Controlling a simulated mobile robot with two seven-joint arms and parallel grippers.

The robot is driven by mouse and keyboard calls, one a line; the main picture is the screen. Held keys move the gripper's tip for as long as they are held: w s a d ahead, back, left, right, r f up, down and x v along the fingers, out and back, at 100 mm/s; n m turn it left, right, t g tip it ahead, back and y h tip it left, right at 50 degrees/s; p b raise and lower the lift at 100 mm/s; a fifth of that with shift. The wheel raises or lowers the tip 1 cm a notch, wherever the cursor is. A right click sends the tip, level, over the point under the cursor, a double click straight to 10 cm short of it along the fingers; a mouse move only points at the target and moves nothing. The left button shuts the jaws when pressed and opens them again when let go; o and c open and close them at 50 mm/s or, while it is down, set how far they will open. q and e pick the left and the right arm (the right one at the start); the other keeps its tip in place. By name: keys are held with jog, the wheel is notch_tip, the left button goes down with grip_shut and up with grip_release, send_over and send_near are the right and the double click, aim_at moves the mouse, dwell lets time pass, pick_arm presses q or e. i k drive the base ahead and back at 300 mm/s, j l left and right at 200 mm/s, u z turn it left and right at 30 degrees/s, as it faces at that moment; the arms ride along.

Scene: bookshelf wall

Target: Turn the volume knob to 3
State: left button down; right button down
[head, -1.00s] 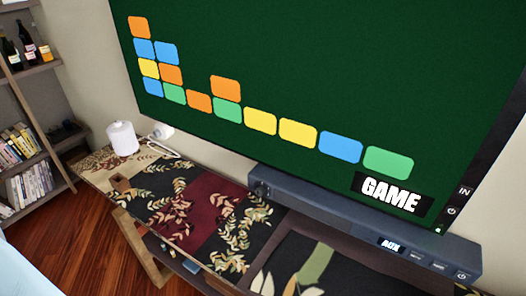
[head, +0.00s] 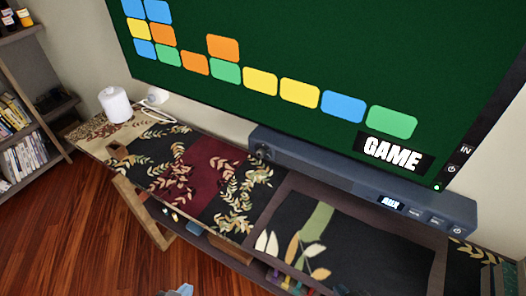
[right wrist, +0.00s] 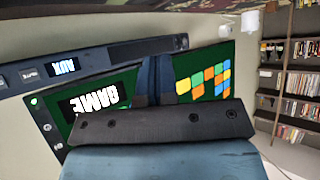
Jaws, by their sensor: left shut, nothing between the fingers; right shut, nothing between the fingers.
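The dark soundbar (head: 350,188) sits on the console below the screen. A round dark volume knob (head: 263,152) is at its left end; its setting is too small to read. The soundbar's lit display (head: 391,202) reads AUX. In the right wrist view the picture is upside down, with the soundbar (right wrist: 120,53) at the upper left and the knob (right wrist: 180,42) at its right end. My right gripper (right wrist: 153,65) is shut and empty, apart from the knob. A grey tip of my left gripper (head: 178,291) shows at the bottom edge of the head view, far from the knob.
The large screen (head: 290,60) shows coloured blocks and the word GAME, close above the soundbar. A white cylinder (head: 115,104) stands at the console's left end. A bookshelf (head: 35,110) is at the left. The patterned console top (head: 205,165) is mostly clear.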

aim_at(261, 152)
jog(key=i+j+z, duration=0.1)
jog(key=j, duration=0.35)
jog(key=i+j+z, duration=0.1)
jog(key=i+j, duration=0.15)
jog(key=j, duration=0.2)
jog(key=i+j, duration=0.15)
jog(key=j, duration=0.35)
jog(key=i+j+z, duration=0.15)
jog(key=j, duration=0.35)
jog(key=i+j+z, duration=0.1)
jog(key=j, duration=0.35)
jog(key=i+j+z, duration=0.1)
jog(key=j, duration=0.4)
